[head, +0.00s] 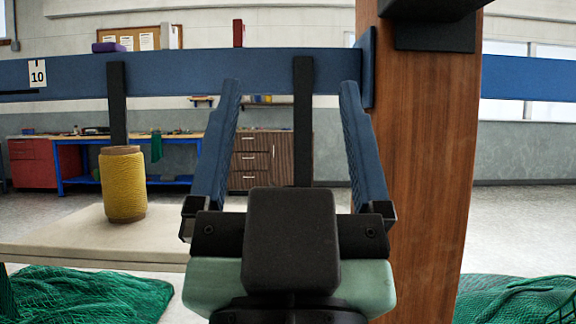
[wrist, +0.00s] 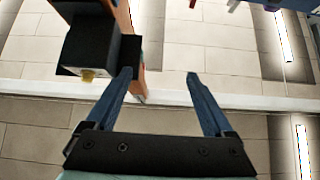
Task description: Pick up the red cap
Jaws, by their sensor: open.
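I cannot make out a red cap for certain in either view. A small upright red thing (head: 238,33) shows just above the blue beam (head: 200,75) in the head view; I cannot tell what it is or whether it rests on the beam. My gripper (head: 290,84) is open and empty in front of the beam, its blue fingers spread wide and pointing up. In the wrist view my gripper (wrist: 160,73) also shows nothing between its fingers.
A wooden post (head: 425,170) stands close on the right. A yellow twine spool (head: 123,185) stands on a pale table (head: 60,235) at left. A purple thing (head: 108,47) sits on the beam. Green nets (head: 90,295) lie low at both sides. A workbench (head: 75,165) stands behind.

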